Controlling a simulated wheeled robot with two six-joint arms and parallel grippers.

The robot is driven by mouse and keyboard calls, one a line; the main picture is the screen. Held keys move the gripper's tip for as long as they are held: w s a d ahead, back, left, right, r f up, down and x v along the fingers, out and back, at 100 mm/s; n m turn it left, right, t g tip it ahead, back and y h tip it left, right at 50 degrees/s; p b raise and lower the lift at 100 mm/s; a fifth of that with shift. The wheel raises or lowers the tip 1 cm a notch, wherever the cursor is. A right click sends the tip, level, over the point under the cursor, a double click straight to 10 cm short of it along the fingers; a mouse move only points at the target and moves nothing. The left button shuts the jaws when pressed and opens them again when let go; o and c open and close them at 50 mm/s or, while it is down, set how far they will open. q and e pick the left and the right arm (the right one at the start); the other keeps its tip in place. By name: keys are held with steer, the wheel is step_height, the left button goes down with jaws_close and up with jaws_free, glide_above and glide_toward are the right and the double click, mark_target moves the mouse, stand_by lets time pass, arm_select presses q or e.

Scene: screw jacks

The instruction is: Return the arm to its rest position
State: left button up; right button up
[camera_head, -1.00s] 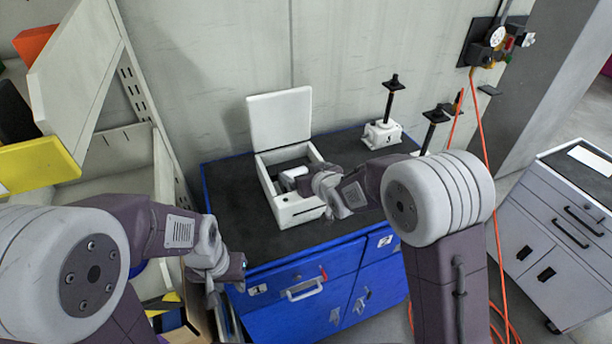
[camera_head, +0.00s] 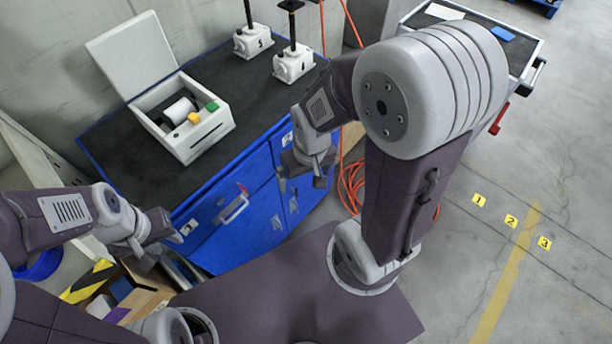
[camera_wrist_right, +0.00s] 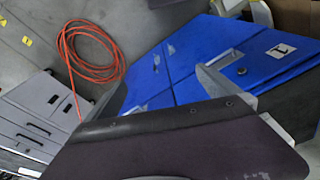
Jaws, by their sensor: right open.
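My right gripper (camera_head: 306,178) is open and empty, with its fingers pointing down. It hangs in front of the blue cabinet's right end, clear of the box and the jacks. In the right wrist view, grey fingers show before the blue cabinet front (camera_wrist_right: 205,70), with nothing between them. My left gripper (camera_head: 162,250) is at the lower left, beside the cabinet's front left corner. Its fingers look apart and empty. The white box (camera_head: 208,139) stands lid-up on the cabinet top, holding a white cylinder (camera_head: 181,110) and small yellow (camera_head: 194,118) and green (camera_head: 212,106) pieces.
Two white screw jacks (camera_head: 253,41) (camera_head: 293,64) stand at the back of the blue cabinet's dark top (camera_head: 135,165). An orange hose (camera_head: 352,185) lies coiled on the floor to its right. A grey cabinet (camera_head: 520,50) stands behind my right arm. The numbered floor at right is clear.

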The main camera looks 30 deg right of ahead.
steer(key=f+b, duration=0.5)
steer(key=shift+s+a+f, duration=0.1)
steer(key=shift+s+f, duration=0.15)
stand_by(0.8)
